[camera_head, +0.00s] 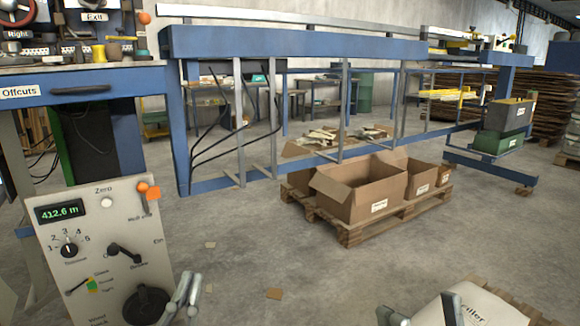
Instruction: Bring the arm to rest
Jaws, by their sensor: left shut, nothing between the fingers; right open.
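My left gripper (181,298) is low in the view, in front of the right edge of a grey control panel (122,216). Its fingers are together with nothing between them. My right gripper (420,313) is at the bottom edge, right of centre. Its fingers stand apart and it is empty. It is close to a white sack (485,305) in the picture; whether they touch I cannot tell. The rest of both arms is outside the view.
The panel has a display reading 412.6 m, knobs and a black handwheel (147,305). A long blue bench (290,43) runs across the back. Cardboard boxes (352,202) sit on a wooden pallet (350,236). The concrete floor (300,270) between is mostly clear, with small scraps.

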